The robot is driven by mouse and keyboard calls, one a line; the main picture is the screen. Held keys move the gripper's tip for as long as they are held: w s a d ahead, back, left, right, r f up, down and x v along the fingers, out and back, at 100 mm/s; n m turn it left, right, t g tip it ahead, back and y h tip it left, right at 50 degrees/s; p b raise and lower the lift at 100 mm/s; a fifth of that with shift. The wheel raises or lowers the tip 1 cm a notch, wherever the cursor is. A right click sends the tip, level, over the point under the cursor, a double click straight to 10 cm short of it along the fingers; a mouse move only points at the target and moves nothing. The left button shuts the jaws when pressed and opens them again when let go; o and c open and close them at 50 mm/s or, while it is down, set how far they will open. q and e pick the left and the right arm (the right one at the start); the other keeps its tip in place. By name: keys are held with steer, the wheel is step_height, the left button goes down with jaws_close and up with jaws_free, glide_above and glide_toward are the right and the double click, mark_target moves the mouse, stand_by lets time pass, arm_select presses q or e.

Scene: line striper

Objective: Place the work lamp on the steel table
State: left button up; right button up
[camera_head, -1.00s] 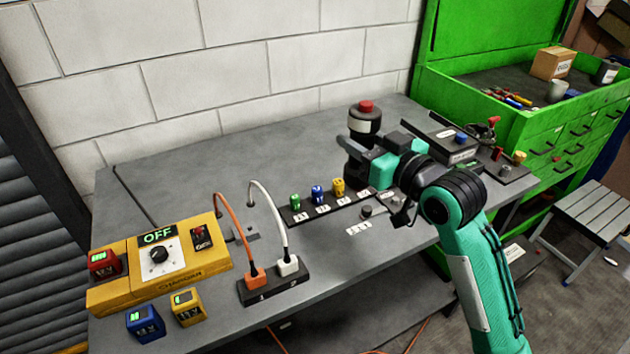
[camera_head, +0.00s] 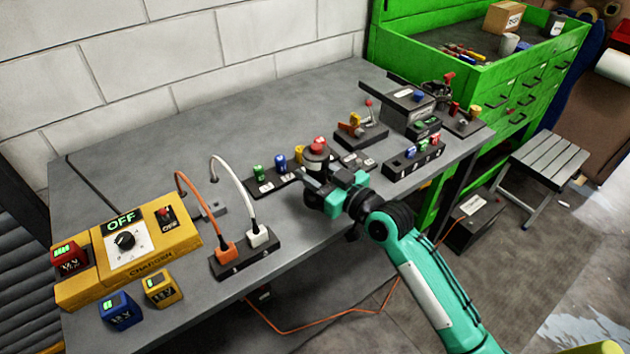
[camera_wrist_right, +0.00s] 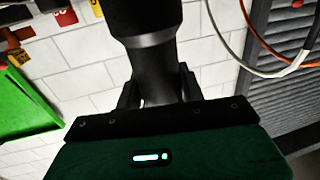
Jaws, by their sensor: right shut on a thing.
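A dark round thing with a red top (camera_head: 318,146), likely the work lamp, is at my right gripper (camera_head: 314,180) over the steel table (camera_head: 235,118). In the right wrist view the right gripper (camera_wrist_right: 159,88) is shut on a black cylindrical body (camera_wrist_right: 152,60), with a finger on each side. The lamp looks upright in the head view. Its underside is hidden, so I cannot tell whether it touches the table. My left gripper is not in view.
A yellow charger (camera_head: 160,243) and a black socket strip (camera_head: 245,258) with orange and white cables stand at the left. Coloured blocks, a lever unit (camera_head: 362,134) and dark boxes (camera_head: 410,107) crowd the middle and right. The table's back left is clear.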

steer(key=shift+f, duration=1.45)
steer(key=shift+f, duration=0.2)
steer(key=o, duration=0.9)
steer(key=shift+o, duration=1.3)
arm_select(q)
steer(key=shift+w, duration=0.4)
